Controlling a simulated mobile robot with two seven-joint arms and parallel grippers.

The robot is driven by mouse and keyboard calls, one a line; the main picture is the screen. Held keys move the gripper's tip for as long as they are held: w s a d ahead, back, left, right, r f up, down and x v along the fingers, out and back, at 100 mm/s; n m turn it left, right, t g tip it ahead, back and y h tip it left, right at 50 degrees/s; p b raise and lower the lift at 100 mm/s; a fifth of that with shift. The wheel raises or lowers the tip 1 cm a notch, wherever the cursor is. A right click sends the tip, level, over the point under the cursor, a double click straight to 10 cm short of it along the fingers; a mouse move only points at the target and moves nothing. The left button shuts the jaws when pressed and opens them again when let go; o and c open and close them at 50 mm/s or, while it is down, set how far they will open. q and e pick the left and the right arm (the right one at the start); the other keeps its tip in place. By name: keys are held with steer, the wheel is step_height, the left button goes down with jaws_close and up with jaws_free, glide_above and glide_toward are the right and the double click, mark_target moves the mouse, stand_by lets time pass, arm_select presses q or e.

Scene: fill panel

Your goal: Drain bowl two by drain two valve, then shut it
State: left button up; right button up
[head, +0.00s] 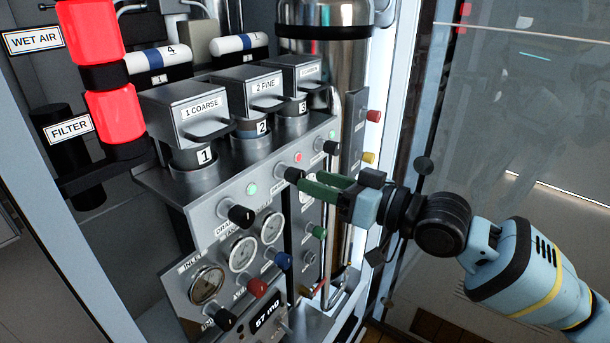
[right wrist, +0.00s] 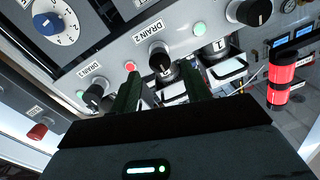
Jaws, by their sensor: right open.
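The drain two valve is a black knob (head: 293,175) on the sloped grey panel. It also shows under its DRAIN 2 label in the right wrist view (right wrist: 160,62). A red light (head: 298,157) glows beside it. Bowl two (head: 250,150) is a metal cup marked 2 under the grey 2 FINE housing (head: 257,91); its contents are hidden. My right gripper (head: 308,184) is open, its green fingers pointing at the drain two knob. In the right wrist view, the fingertips (right wrist: 161,76) lie to either side of the knob; contact cannot be told. My left gripper is out of view.
The drain one knob (head: 240,215) and drain three knob (head: 331,147) flank it, each with a green light. Gauges (head: 206,285), a blue knob (head: 283,261) and a red knob (head: 257,287) sit below. A glass pane (head: 520,130) stands at right.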

mark_target(295, 176)
steer(key=shift+x, duration=1.85)
steer(key=shift+c, duration=0.5)
steer(key=c, duration=0.9)
